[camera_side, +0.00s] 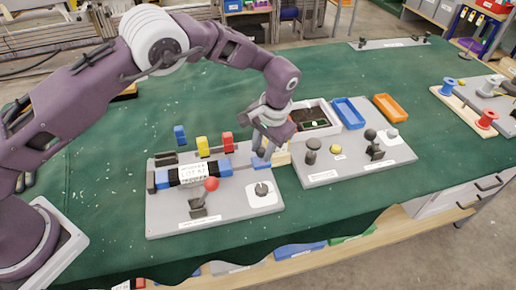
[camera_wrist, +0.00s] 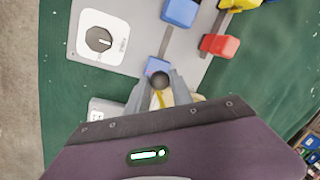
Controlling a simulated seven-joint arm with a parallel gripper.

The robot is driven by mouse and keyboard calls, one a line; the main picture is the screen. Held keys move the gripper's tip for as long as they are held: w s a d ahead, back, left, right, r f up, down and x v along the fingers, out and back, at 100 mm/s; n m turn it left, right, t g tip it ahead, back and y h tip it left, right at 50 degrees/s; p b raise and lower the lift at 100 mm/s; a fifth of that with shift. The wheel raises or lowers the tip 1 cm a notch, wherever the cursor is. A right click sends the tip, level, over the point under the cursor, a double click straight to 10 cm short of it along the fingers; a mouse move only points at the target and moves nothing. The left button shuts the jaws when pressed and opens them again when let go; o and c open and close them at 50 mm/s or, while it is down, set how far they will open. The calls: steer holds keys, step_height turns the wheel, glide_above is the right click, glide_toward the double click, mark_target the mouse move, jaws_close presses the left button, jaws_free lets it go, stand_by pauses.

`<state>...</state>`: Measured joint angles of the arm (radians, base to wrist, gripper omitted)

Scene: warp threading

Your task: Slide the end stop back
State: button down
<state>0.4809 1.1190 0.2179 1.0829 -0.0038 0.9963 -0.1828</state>
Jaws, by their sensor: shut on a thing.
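The end stop (camera_wrist: 157,65) is a blue block at the right end of the rail on the left grey board. It also shows in the side view (camera_side: 261,163), just under my fingers. A black round knob (camera_wrist: 158,79) sits at the block's end in the wrist view. My gripper (camera_wrist: 159,86) is shut on this knob, with one grey finger on each side. In the side view my gripper (camera_side: 263,151) points down at the block, and the fingers hide the knob there.
Blue (camera_side: 180,135), yellow (camera_side: 203,146) and red (camera_side: 227,141) blocks stand behind the rail. A red-ball lever (camera_side: 211,184) and a dial on a white plate (camera_side: 262,193) are in front. Another grey board (camera_side: 322,178) with knobs and trays stands close on the right.

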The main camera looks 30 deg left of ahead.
mark_target(268, 163)
steer(key=shift+w+d+r, duration=0.1)
steer(key=shift+w+d, duration=0.1)
steer(key=shift+w, duration=0.05)
steer(key=c, duration=1.4)
jaws_free()
steer(key=shift+o, duration=1.3)
step_height(268, 163, up, 7)
steer(key=d, duration=0.1)
steer(key=shift+s+d, duration=0.15)
steer(key=shift+s, duration=0.05)
